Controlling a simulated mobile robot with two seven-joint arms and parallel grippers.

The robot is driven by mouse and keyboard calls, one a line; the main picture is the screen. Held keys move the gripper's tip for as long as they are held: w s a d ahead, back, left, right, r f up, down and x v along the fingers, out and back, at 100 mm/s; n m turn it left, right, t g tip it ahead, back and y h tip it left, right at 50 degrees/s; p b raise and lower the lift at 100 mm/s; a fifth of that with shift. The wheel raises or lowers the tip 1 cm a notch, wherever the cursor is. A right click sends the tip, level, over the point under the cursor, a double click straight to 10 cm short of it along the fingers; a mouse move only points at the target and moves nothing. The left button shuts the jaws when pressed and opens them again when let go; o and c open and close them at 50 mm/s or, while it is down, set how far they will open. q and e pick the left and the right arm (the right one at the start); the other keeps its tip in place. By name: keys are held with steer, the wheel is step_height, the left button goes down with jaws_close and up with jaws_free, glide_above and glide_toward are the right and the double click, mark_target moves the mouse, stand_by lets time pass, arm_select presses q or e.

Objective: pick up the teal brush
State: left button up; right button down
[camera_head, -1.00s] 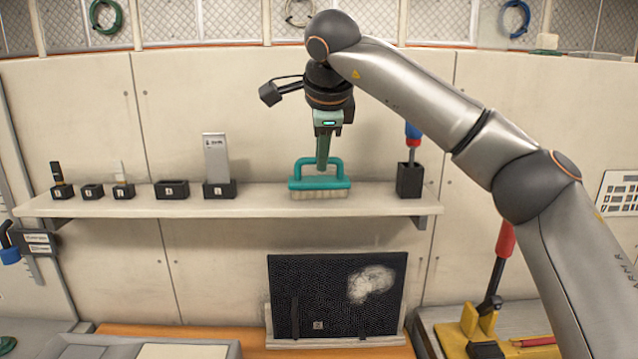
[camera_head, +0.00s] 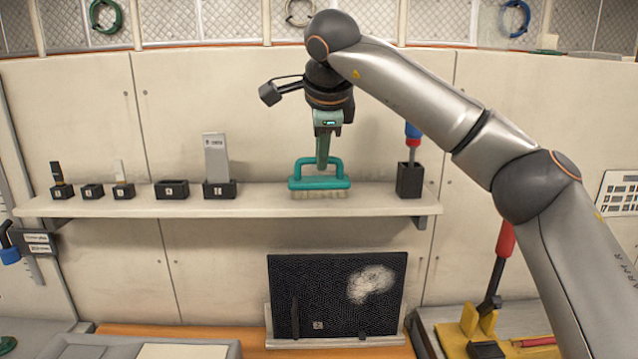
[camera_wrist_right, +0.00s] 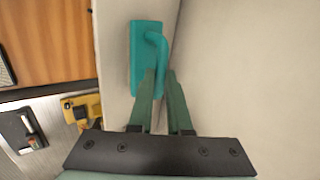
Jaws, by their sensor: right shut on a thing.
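The teal brush (camera_head: 320,182) has a looped handle and pale bristles and rests upright on the wall shelf (camera_head: 260,206). My right gripper (camera_head: 322,163) points down from above, its fingers at the brush's handle. In the right wrist view, the right gripper (camera_wrist_right: 162,85) is shut on the handle of the teal brush (camera_wrist_right: 140,58). The far finger is partly hidden in the head view. My left gripper is not in view.
Several small black holders stand on the shelf's left, one with a grey block (camera_head: 216,155). A black holder (camera_head: 409,180) with a red and blue tool stands right of the brush. A dark panel (camera_head: 336,300) stands below the shelf.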

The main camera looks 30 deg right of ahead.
mark_target(321, 182)
steer(key=shift+r, duration=0.15)
stand_by(0.4)
steer(key=shift+r, duration=0.25)
steer(key=r, duration=0.3)
steer(key=shift+s+a+r, duration=0.15)
steer(key=shift+s+a, duration=0.05)
steer(key=shift+s, duration=0.05)
steer(key=s+a+r, duration=0.5)
steer(key=s+r, duration=0.4)
steer(key=s, duration=0.3)
steer(key=shift+a, duration=0.4)
steer(key=c, duration=1.4)
jaws_free()
jaws_close()
